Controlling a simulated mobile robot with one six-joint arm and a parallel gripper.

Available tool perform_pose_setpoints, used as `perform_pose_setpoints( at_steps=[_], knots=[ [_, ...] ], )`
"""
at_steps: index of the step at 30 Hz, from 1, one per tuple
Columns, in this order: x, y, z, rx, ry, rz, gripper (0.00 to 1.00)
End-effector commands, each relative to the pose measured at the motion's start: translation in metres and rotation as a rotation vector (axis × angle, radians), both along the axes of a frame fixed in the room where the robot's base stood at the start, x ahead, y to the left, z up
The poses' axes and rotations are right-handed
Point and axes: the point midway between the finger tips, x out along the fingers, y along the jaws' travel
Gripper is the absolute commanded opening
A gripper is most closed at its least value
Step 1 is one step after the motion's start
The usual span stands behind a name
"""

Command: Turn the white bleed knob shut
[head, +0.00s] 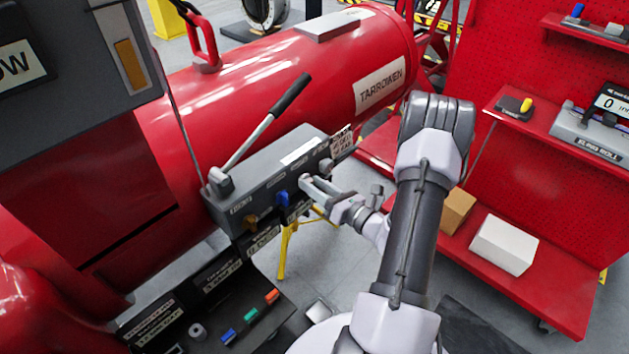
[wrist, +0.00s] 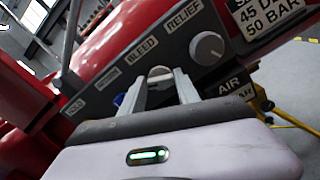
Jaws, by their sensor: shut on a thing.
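The white bleed knob (wrist: 160,71) sits under the BLEED label on the grey valve panel (wrist: 103,88). Its pale rounded top shows between my fingertips in the wrist view. My gripper (wrist: 160,84) is shut on it, one finger on each side. In the head view my gripper (head: 309,184) reaches from the right to the front face of the grey valve box (head: 262,185). The fingers hide most of the knob there. How far the knob is turned cannot be told.
A relief knob (wrist: 207,48) is close on the right of the fingers. A blue knob (head: 282,199) and an orange knob (head: 250,222) are on the left. A long black-gripped lever (head: 291,96) rises above the box. A red shelf rack (head: 540,200) stands at right.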

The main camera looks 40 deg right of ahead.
Motion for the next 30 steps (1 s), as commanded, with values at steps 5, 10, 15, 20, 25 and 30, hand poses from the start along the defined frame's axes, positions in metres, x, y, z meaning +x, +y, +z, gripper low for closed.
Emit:
perform_pose_setpoints(
  at_steps=[5,10,15,20,25,30],
  knots=[
    [-0.0003,-0.0002,0.0022,0.165,0.015,0.000,0.00],
    [-0.0001,-0.0008,0.0016,0.325,0.028,0.000,0.00],
    [-0.0001,-0.0013,0.0009,0.486,0.040,0.000,0.00],
    [-0.0001,-0.0015,0.0001,0.636,0.052,0.001,0.00],
    [-0.0001,-0.0017,-0.0009,0.783,0.062,0.001,0.00],
    [-0.0001,-0.0019,-0.0022,0.903,0.073,0.001,0.00]
  ],
)
